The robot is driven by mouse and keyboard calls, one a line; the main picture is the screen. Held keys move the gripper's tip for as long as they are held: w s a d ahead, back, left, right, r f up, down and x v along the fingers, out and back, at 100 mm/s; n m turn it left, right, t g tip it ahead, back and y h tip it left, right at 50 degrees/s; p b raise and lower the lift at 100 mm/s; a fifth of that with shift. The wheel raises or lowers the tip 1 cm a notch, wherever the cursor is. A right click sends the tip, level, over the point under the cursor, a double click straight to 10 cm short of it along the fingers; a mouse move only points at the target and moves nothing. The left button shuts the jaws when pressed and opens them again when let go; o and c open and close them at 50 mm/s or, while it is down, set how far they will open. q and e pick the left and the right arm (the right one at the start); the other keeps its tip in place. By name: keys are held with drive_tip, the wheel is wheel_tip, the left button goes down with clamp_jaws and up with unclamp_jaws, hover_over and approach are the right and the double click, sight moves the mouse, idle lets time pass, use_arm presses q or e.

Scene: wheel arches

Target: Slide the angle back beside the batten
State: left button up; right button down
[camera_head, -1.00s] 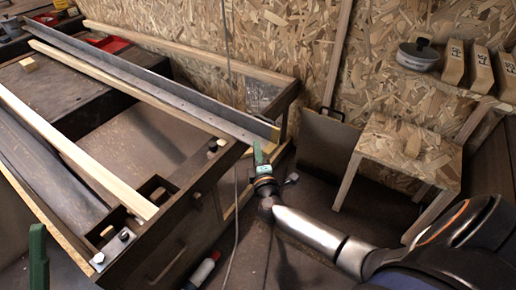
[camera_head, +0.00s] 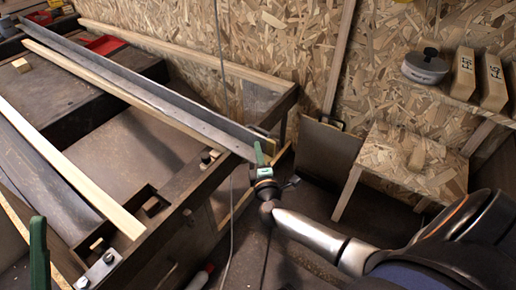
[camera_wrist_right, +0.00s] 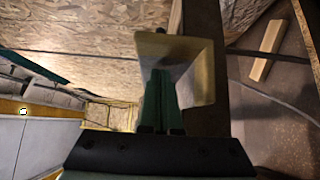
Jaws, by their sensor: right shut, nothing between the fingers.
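The angle (camera_head: 150,88) is a long grey metal profile in the head view. It runs from the far upper left across the bench to its near end beside my right gripper. The pale wooden batten (camera_head: 100,82) lies alongside it on its left. My right gripper (camera_head: 260,155) is shut and empty, its green fingertips at the angle's near end. In the right wrist view the green fingers (camera_wrist_right: 160,95) are together in front of the pale, L-shaped end face (camera_wrist_right: 184,62); exact contact is unclear. A green finger of my left gripper (camera_head: 39,250) shows at the lower left; its jaw is cut off.
A second pale strip (camera_head: 70,165) lies nearer on the bench frame (camera_head: 185,190). A wooden rail (camera_head: 190,52) runs behind the angle. A red tray (camera_head: 103,44) lies at the back.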

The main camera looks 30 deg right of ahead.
sight(270, 137)
drive_tip(key=d, duration=0.2)
drive_tip(key=w+d, duration=0.1)
drive_tip(key=d, duration=0.1)
drive_tip(key=w+d+b, duration=0.1)
drive_tip(key=d, duration=0.1)
drive_tip(key=shift+w, duration=0.15)
drive_tip(key=shift+w+d, duration=0.2)
drive_tip(key=shift+d, duration=0.25)
drive_tip(key=shift+a, duration=0.1)
